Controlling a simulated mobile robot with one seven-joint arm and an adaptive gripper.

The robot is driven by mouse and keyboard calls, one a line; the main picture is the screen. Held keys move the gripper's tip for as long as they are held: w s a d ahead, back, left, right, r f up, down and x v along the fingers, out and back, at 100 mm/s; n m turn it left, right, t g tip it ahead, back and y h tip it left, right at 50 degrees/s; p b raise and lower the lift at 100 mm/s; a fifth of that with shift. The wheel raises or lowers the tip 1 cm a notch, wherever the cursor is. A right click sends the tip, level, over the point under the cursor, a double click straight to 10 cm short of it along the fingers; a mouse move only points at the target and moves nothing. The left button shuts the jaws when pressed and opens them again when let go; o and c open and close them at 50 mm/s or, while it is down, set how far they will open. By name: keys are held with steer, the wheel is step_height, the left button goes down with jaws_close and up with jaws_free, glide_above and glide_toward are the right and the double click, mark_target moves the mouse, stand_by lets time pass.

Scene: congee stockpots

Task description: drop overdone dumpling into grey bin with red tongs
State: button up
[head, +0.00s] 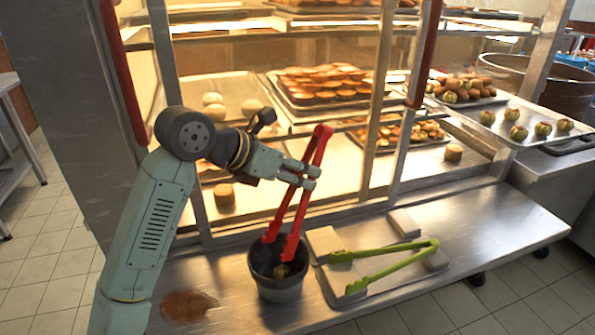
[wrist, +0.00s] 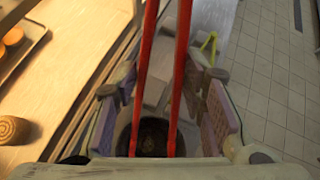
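My gripper (head: 304,176) is shut on the red tongs (head: 287,220), around their arms below the bend. The tongs point down, with their tips inside the mouth of the grey bin (head: 279,288) on the steel counter. A small brownish lump, seemingly the dumpling (head: 284,271), shows low in the bin below the tips; I cannot tell whether they touch it. In the wrist view, both red tong arms (wrist: 180,75) run apart between my finger pads toward the dark bin opening (wrist: 153,136), where no dumpling can be made out.
Green tongs (head: 385,268) lie on a board right of the bin, with pale blocks (head: 403,222) around. A brown stain (head: 188,305) is left of the bin. Behind stands the glass-fronted warmer with trays of buns. A tray of several dumplings (head: 518,132) is at right.

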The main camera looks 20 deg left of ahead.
steer(key=shift+r, duration=0.1)
stand_by(0.3)
step_height(320, 180, up, 10)
steer(key=p, duration=0.5)
steer(key=shift+o, duration=0.5)
steer(key=shift+c, duration=0.5)
